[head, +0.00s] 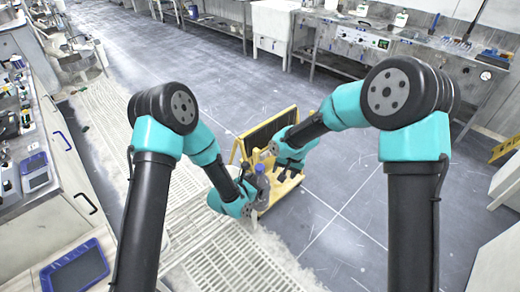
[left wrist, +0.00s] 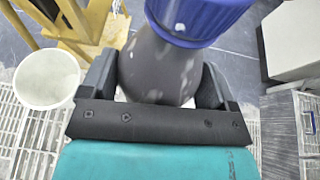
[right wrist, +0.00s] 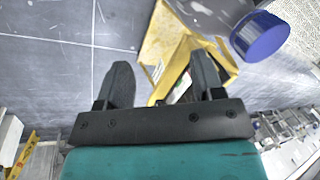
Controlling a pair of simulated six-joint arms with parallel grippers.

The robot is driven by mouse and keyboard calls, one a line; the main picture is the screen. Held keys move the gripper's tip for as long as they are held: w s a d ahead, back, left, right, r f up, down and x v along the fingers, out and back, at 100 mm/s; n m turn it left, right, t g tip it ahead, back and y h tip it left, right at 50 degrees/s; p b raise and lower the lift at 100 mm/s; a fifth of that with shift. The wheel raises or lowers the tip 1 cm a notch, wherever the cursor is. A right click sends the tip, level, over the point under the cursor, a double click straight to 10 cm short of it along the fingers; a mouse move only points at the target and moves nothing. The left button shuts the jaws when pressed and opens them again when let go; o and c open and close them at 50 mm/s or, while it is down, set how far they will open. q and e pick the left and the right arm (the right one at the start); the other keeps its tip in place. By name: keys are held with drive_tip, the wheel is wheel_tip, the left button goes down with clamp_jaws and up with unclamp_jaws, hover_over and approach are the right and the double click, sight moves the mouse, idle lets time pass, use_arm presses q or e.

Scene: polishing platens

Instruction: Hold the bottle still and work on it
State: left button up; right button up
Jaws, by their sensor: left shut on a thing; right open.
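The bottle (left wrist: 160,65) is grey with a blue cap (left wrist: 205,15). It stands between the two fingers of my left gripper (left wrist: 165,88), which is shut on its body. In the head view the bottle (head: 262,186) is small and partly hidden by my left gripper (head: 250,187). My right gripper (right wrist: 163,82) is open, with nothing between its fingers. In the right wrist view the blue cap (right wrist: 260,38) is up and to the right, apart from the fingers. In the head view my right gripper (head: 270,150) is close above the bottle.
A yellow stand (head: 290,188) with a dark panel (head: 268,132) is right behind the bottle. A white round container (left wrist: 47,78) is beside my left gripper. Pale slatted grating (head: 235,262) covers the floor in front. Benches line the left side and back; open floor (head: 345,215) is at right.

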sight(260, 167)
drive_tip(key=a+r+h, duration=0.1)
drive_tip(key=a+r, duration=0.2)
drive_tip(key=a+r+m, duration=0.1)
drive_tip(key=a+r, duration=0.2)
drive_tip(key=a+r+m+g+h, duration=0.1)
drive_tip(key=a+r, duration=0.2)
drive_tip(key=r, duration=0.1)
drive_tip(key=shift+h, duration=0.3)
drive_tip(key=shift+f, duration=4)
drive_tip(key=c, duration=0.9)
drive_tip(key=o, duration=1)
